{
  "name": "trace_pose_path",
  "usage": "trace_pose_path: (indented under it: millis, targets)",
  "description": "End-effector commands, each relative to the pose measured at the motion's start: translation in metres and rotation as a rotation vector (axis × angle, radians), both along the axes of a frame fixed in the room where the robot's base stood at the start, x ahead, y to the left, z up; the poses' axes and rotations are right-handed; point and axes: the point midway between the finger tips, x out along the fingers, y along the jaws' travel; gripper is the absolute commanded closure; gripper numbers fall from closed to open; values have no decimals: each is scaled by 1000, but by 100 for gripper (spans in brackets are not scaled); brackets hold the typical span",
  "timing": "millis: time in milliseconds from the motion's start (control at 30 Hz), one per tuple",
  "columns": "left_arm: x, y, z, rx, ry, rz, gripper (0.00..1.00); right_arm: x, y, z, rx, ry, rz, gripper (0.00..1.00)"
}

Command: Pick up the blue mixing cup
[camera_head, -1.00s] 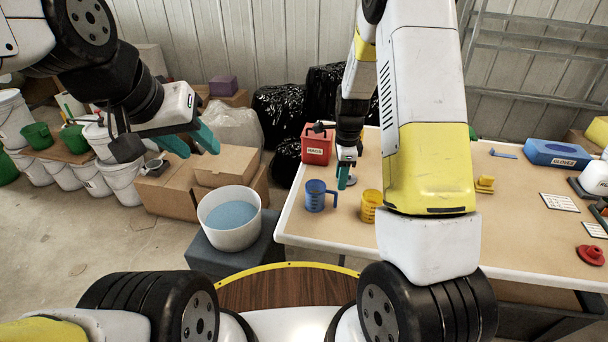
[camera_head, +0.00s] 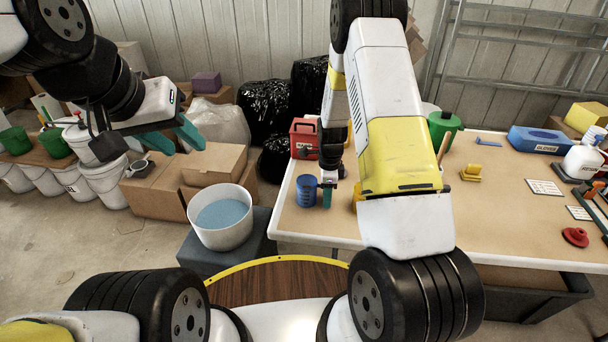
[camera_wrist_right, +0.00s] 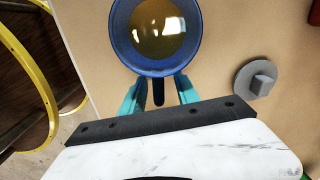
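The blue mixing cup (camera_head: 306,191) stands upright near the left end of the table. In the right wrist view the blue mixing cup (camera_wrist_right: 120,38) is seen from above, with a brownish-yellow bottom inside. My right gripper (camera_head: 327,192) is low at the cup's right, on its handle side. In the wrist view its two teal fingers (camera_wrist_right: 158,88) are apart, with the dark handle between them. Whether they touch the handle cannot be told. My left gripper (camera_head: 172,138) is open and empty, in the air at the left, far from the cup.
A yellow cup (camera_head: 356,196) is mostly hidden behind my right arm. A red container (camera_head: 303,138) stands behind the blue cup. A grey disc with a knob (camera_wrist_right: 257,78) lies beside the gripper. A white bucket (camera_head: 221,229) with blue contents stands left of the table (camera_head: 480,215).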

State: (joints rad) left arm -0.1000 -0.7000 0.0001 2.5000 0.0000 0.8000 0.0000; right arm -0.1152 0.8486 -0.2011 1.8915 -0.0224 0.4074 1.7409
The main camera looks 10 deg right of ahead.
Motion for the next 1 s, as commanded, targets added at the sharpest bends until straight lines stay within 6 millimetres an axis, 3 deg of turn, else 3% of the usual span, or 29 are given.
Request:
trace_pose_path:
  millis: [67, 267, 733, 1000]
  targets:
    - [0, 0, 0, 0, 0, 0, 61, 0, 0, 0, 0, 0, 0, 63]
    - [0, 0, 0, 0, 0, 0, 61, 0, 0, 0, 0, 0, 0, 100]
    - [0, 0, 0, 0, 0, 0, 61, 0, 0, 4, 0, 0, 0, 100]
    - [0, 0, 0, 0, 0, 0, 61, 1, 0, 31, 0, -2, 2, 100]
